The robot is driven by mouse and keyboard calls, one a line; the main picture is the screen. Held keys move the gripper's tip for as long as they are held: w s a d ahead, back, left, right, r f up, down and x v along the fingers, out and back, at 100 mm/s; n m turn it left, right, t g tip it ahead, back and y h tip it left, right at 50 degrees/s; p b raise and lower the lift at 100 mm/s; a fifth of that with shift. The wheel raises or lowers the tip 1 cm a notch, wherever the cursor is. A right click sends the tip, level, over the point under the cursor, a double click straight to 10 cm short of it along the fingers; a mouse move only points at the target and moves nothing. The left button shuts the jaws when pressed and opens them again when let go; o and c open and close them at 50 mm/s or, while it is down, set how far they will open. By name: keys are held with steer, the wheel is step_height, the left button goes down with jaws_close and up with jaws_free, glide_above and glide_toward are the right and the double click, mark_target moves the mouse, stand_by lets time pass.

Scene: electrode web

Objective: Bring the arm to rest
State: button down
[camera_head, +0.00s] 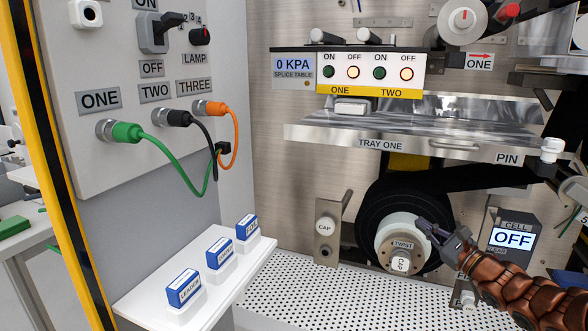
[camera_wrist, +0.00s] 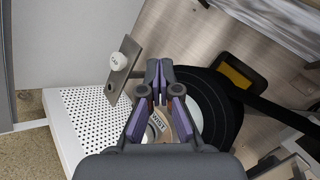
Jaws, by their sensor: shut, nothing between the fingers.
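My gripper (camera_head: 428,228) is at the right of the head view, at the end of my brown jointed arm. It is shut and empty. Its fingertips lie in front of the upper right edge of the white hub on the black roll (camera_head: 376,204); I cannot tell whether they touch it. In the wrist view my gripper (camera_wrist: 159,82) is in the middle, with the roll (camera_wrist: 229,104) behind it and to the right. The hub carries a TWIST label (camera_head: 402,244) and a cap (camera_head: 401,263), partly hidden by my gripper in the wrist view.
A CAP bracket (camera_head: 326,227) stands left of the roll. The TRAY ONE shelf (camera_head: 330,134) juts out above. A CELL box (camera_head: 512,237) reading OFF is close to my arm. A white ledge (camera_head: 150,299) with blue boxes is at lower left. The perforated floor (camera_head: 310,290) is largely clear.

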steer(key=s+a+r+n+g+y+p, duration=0.25)
steer(key=a+r+n+g, duration=0.2)
steer(key=a, duration=0.55)
steer(key=s+a+r+n+g+y+p, duration=0.25)
steer(key=s+a+r+n, duration=0.2)
steer(key=a, duration=0.45)
steer(key=s+a+r+n+g+p, duration=0.2)
steer(key=s+a+n+g+p, duration=0.3)
steer(key=s+a+n+g, duration=0.55)
steer(key=s+a+f+n+g+h+p, duration=0.15)
steer(key=s+h+p, duration=0.45)
steer(key=s, duration=1)
steer(key=s+d+r+n+h+p, duration=0.2)
steer(key=s+d+h+p, duration=0.4)
steer(key=s+d, duration=0.5)
steer(key=d+n+h, duration=0.1)
steer(key=d+h, duration=0.1)
steer(key=shift+s+d+r, duration=0.25)
steer(key=shift+d+r, duration=0.1)
